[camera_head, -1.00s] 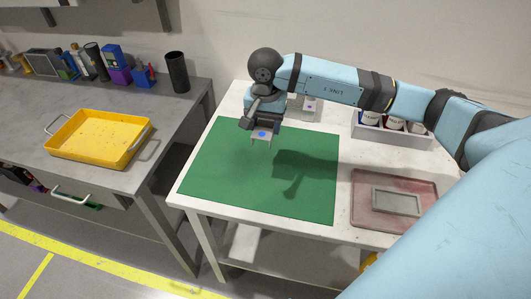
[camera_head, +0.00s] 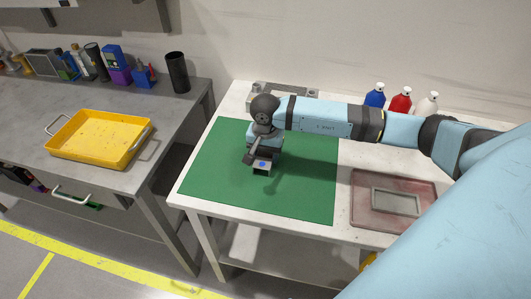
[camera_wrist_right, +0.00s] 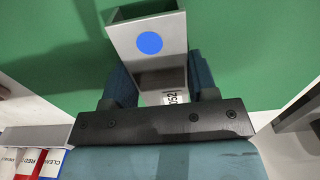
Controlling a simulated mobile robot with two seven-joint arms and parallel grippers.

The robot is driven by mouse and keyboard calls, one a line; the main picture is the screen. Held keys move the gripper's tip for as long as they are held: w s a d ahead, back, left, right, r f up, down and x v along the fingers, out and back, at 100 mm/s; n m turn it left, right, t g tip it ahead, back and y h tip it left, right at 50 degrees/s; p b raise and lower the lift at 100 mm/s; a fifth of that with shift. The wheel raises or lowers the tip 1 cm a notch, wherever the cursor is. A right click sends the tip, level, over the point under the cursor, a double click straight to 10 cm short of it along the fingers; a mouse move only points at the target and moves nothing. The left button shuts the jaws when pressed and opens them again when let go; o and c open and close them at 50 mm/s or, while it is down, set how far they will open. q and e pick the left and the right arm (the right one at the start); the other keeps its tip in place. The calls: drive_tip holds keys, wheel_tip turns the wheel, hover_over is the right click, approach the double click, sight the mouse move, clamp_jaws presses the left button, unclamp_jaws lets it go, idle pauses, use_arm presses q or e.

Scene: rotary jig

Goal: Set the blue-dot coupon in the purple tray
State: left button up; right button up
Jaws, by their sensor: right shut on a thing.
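The blue-dot coupon (camera_head: 262,166) is a small grey metal channel with raised sides and a round blue dot. My right gripper (camera_head: 263,158) is shut on it and holds it over the green mat. In the right wrist view the coupon (camera_wrist_right: 150,70) sits between the gripper's fingers (camera_wrist_right: 160,90), with a partly hidden number label near its gripped end. A dull reddish tray (camera_head: 362,212) lies right of the mat, with a grey rectangular frame (camera_head: 396,213) in it. It does not look clearly purple. The left gripper is out of view.
The green mat (camera_head: 215,175) is otherwise bare. A grey metal fixture (camera_head: 290,90) stands behind my right arm. Blue, red (camera_head: 401,100) and white bottles stand at the back right. A yellow tray (camera_head: 75,150) lies on the separate grey bench at left.

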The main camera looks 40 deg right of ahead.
drive_tip(key=shift+f, duration=0.15)
drive_tip(key=o, duration=1)
